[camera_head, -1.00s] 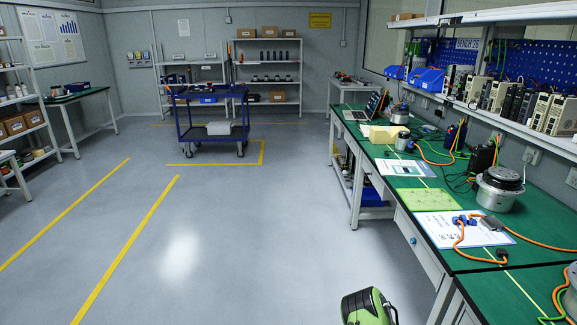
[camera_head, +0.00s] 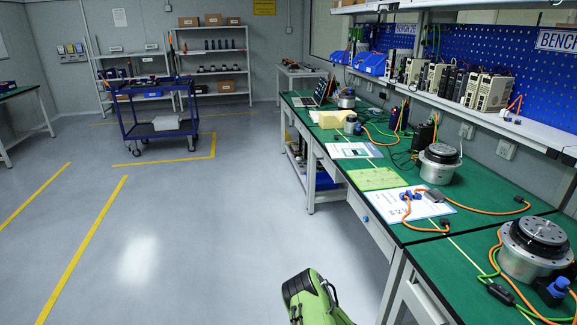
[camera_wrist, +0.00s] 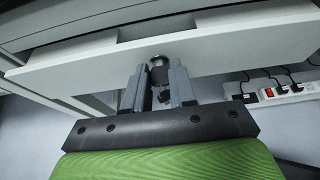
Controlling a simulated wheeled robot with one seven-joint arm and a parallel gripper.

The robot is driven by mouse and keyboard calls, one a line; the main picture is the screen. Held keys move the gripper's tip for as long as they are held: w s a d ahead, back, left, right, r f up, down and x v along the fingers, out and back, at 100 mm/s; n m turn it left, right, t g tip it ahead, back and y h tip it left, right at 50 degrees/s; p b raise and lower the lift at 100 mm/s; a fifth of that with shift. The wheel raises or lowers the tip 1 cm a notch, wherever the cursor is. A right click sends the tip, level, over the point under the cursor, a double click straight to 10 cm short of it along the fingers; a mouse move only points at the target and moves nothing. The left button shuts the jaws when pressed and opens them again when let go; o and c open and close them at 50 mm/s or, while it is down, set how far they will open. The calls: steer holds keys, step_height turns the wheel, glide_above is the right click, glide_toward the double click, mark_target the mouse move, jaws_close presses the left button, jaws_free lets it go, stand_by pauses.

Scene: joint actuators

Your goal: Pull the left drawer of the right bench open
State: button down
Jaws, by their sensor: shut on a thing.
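In the wrist view a white drawer front (camera_wrist: 235,45) runs across the top under the bench's edge. It has a round metal knob (camera_wrist: 158,61) near its middle. My gripper (camera_wrist: 160,75) has its two dark fingers closed around this knob. A dark slot shows at the drawer's upper edge; I cannot tell how far the drawer stands out. In the head view the green-topped bench (camera_head: 465,250) runs along the right. My green arm shows at the bottom, but my gripper and the held knob are not visible there.
Another drawer with a blue-grey knob (camera_head: 365,219) is under the bench's farther part. Motors (camera_head: 438,163) and orange cables lie on the top. A power strip (camera_wrist: 285,91) is beyond the drawer.

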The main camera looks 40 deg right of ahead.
steer(key=shift+w+a, duration=0.25)
steer(key=shift+a, duration=0.35)
steer(key=shift+w+a, duration=0.3)
steer(key=shift+a, duration=0.35)
steer(key=shift+w+a, duration=0.25)
steer(key=shift+a, duration=0.35)
steer(key=shift+w+a+p, duration=0.15)
steer(key=shift+w+a, duration=0.15)
steer(key=shift+a, duration=0.3)
steer(key=shift+w+a+p, duration=0.2)
steer(key=shift+w+a, duration=0.05)
steer(key=shift+a, duration=0.4)
steer(key=shift+w+a+p, duration=0.15)
steer(key=shift+w+a, duration=0.15)
steer(key=shift+a, duration=0.3)
steer(key=shift+w+a, duration=0.25)
steer(key=shift+a, duration=0.35)
steer(key=shift+w+a, duration=0.25)
steer(key=shift+a, duration=0.4)
steer(key=shift+w+a, duration=0.25)
steer(key=shift+a, duration=0.35)
steer(key=shift+w+a+p, duration=0.1)
steer(key=shift+w+a, duration=0.15)
steer(key=shift+a, duration=0.35)
steer(key=shift+w+a+p, duration=0.15)
steer(key=shift+w+a, duration=0.15)
steer(key=shift+a, duration=0.35)
steer(key=shift+w+a+p, duration=0.1)
steer(key=shift+w+a, duration=0.15)
steer(key=shift+a, duration=0.35)
